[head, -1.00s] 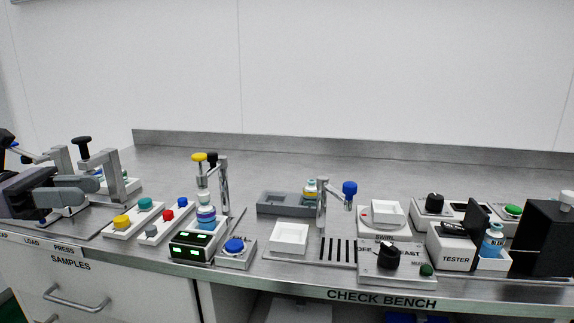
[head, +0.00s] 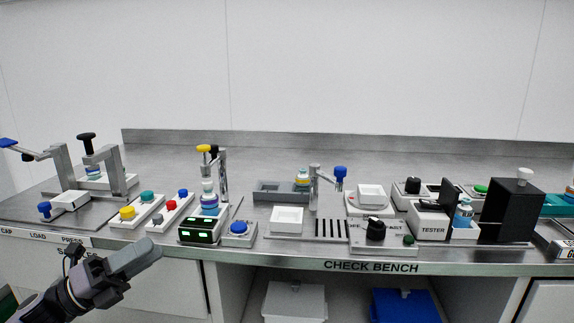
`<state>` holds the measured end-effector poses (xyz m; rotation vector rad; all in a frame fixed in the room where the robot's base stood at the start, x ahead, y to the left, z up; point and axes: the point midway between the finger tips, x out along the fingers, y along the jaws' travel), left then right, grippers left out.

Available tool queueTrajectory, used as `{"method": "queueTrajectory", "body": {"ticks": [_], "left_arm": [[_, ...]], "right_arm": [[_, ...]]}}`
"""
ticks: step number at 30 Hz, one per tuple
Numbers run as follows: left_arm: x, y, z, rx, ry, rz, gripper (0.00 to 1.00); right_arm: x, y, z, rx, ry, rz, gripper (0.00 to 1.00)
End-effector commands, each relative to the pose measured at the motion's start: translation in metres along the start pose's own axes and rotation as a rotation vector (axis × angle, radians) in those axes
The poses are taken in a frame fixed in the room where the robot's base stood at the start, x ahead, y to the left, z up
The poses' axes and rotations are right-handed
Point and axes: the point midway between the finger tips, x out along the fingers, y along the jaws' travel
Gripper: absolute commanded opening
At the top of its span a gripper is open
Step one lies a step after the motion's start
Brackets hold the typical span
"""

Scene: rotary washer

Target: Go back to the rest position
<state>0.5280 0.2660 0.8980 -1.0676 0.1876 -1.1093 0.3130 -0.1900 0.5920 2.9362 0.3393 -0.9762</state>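My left gripper (head: 143,268) is at the lower left, in front of the bench and below its front edge. It points up and to the right. Its two grey fingers appear apart, with nothing seen between them. It is clear of the things on the bench. My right gripper is not in view.
The bench (head: 300,155) carries a press stand (head: 105,160) at left, button boxes (head: 142,210), a bottle (head: 209,196) by a green display, a white tray (head: 286,219), a tester (head: 430,222) and a black box (head: 511,210). Bins (head: 294,303) stand underneath.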

Motion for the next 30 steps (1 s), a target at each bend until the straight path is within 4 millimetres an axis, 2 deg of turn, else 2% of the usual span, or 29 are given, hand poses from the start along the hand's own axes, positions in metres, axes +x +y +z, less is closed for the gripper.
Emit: {"method": "queueTrajectory", "body": {"ticks": [1,5,8,12,15,20,26,30], "left_arm": [[0.0,0.015,-0.02,-0.134,-0.07,0.025,0.35],[-0.008,0.047,-0.061,-0.464,-0.263,0.101,0.35],[-0.021,0.07,-0.096,-0.723,-0.42,0.164,0.35],[-0.05,0.096,-0.152,-1.083,-0.658,0.261,0.35],[-0.074,0.107,-0.196,-1.33,-0.838,0.33,0.35],[-0.113,0.111,-0.263,-1.66,-1.115,0.43,0.35],[-0.155,0.096,-0.338,-1.971,-1.439,0.534,0.35],[-0.146,0.071,-0.321,-1.969,-1.451,0.538,0.35]], "right_arm": [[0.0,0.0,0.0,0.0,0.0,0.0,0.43],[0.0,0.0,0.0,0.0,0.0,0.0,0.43],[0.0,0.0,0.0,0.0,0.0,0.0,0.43],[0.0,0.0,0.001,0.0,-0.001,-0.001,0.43],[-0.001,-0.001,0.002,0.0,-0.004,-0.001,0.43],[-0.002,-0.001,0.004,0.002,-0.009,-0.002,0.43],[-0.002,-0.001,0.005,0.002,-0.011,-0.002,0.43],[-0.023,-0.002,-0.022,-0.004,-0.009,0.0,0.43]]}}
